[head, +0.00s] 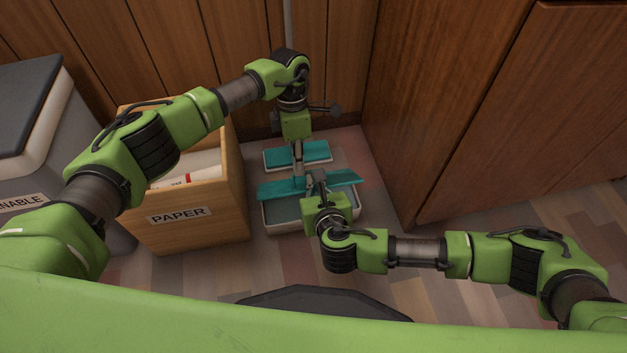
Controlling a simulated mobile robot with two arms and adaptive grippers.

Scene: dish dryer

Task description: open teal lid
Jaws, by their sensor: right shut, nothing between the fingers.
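A pale bin (284,225) stands on the floor between the paper box and the wooden cabinet. A teal lid panel (272,189) lies across its top and looks tilted, with a gap showing below its front edge. A second teal panel (315,151) in a pale frame is behind it. My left gripper (298,182) points down at the middle of the front panel; its fingertips are too small to tell open from shut. My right gripper (315,180) is shut and empty, at the panel's front side. It hides part of the panel and bin; contact is unclear.
A wooden box labelled PAPER (195,215), with rolled paper inside, stands close on the left. A grey bin with a dark lid (30,95) is farther left. A wooden cabinet (440,110) bounds the right, and a panelled wall is behind. Floor (450,215) shows at right.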

